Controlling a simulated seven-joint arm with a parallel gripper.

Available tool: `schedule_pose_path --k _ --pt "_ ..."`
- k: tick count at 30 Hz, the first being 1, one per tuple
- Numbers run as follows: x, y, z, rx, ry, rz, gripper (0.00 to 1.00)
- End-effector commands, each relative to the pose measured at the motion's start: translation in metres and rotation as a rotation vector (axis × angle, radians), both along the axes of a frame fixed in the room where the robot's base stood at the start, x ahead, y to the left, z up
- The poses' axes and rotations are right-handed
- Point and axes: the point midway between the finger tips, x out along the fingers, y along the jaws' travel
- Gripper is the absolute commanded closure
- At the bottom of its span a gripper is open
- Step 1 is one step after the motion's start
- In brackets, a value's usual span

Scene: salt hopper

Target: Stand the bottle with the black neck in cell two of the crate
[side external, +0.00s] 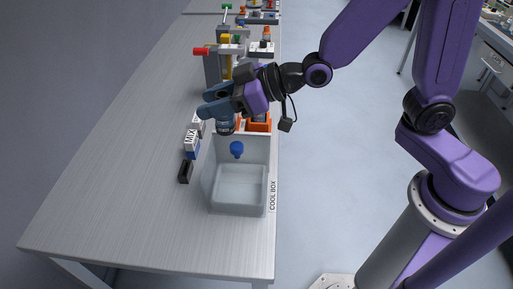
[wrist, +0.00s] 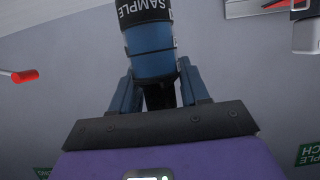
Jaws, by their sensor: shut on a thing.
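My gripper (side external: 214,102) is shut on a bottle and holds it above the far left edge of the cool box. The bottle (side external: 225,127) hangs below the fingers. In the wrist view the bottle (wrist: 152,50) is blue with a black band lettered SAMPLE, and its dark neck sits between the fingers (wrist: 158,92). An orange crate (side external: 258,124) stands just behind the cool box, to the right of the held bottle. It is partly hidden by my arm and the box, and its cells cannot be told apart.
The clear-walled cool box (side external: 238,207) stands at the table's right edge, with a blue knob-like thing (side external: 236,149) inside. A box marked MIX (side external: 191,145) and a black block (side external: 185,172) lie to its left. A stand with a red handle (side external: 201,51) is behind. The table's left is clear.

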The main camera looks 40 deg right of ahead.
Motion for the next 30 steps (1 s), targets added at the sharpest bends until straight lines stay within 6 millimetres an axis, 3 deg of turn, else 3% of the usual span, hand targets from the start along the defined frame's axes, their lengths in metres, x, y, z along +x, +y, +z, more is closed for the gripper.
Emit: schedule_pose_path --k 6,18,30 --pt "0.032 -0.052 -0.003 0.000 0.001 -0.009 0.87" --pt "0.059 -0.136 -0.016 0.001 0.002 -0.018 0.87" --pt "0.058 -0.134 -0.078 0.000 0.008 -0.010 0.87"
